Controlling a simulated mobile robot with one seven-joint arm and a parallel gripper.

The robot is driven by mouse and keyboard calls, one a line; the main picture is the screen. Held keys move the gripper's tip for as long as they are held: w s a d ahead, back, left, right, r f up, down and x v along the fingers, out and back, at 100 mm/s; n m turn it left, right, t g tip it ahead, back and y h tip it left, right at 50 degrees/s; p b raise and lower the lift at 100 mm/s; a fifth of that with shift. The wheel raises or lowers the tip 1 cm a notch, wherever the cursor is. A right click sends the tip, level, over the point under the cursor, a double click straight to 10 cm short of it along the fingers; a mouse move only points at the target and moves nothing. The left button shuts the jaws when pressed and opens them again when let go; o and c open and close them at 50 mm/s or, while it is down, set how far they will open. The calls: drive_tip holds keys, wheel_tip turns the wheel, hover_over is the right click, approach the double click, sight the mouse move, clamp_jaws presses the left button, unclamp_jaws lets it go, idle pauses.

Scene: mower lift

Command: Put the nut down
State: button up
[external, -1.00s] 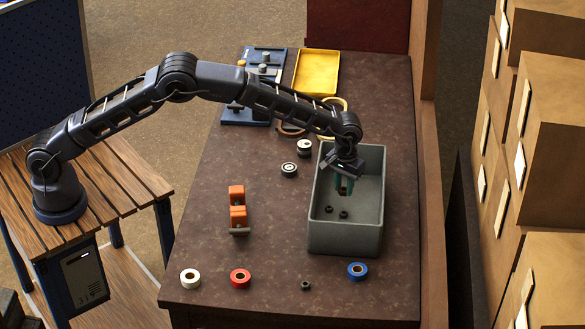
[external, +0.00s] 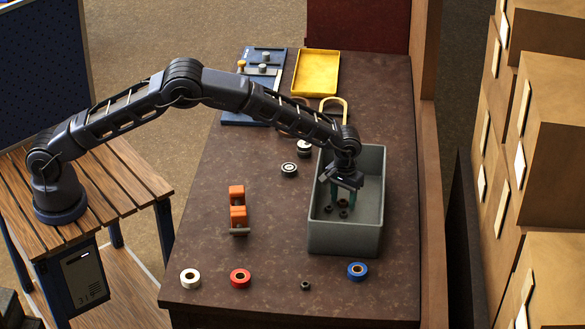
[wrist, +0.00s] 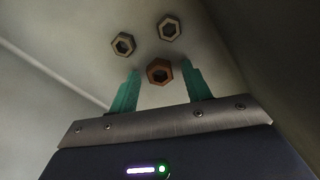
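My gripper (external: 343,194) reaches down inside the grey bin (external: 345,240). Its two green fingers stand apart in the wrist view (wrist: 161,82), so it is open. A brownish hex nut (wrist: 159,71) lies on the bin floor between the fingertips, with gaps on both sides. It shows as a small dark nut (external: 342,203) in the external view. Two greyer nuts, one on the left (wrist: 123,45) and one on the right (wrist: 170,28), lie just beyond it on the same floor. Another small dark nut (external: 305,285) sits on the table (external: 260,265), outside the bin.
The bin walls rise close around my gripper. A blue tape roll (external: 357,270) sits in front of the bin. Red (external: 240,278) and white (external: 190,278) rolls and an orange tool (external: 238,213) are to the left. A yellow tray (external: 316,72) is behind.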

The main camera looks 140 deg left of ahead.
sight(342, 200)
wheel_tip(342, 200, up, 12)
idle(0.8)
drive_tip(key=shift+r, duration=0.1)
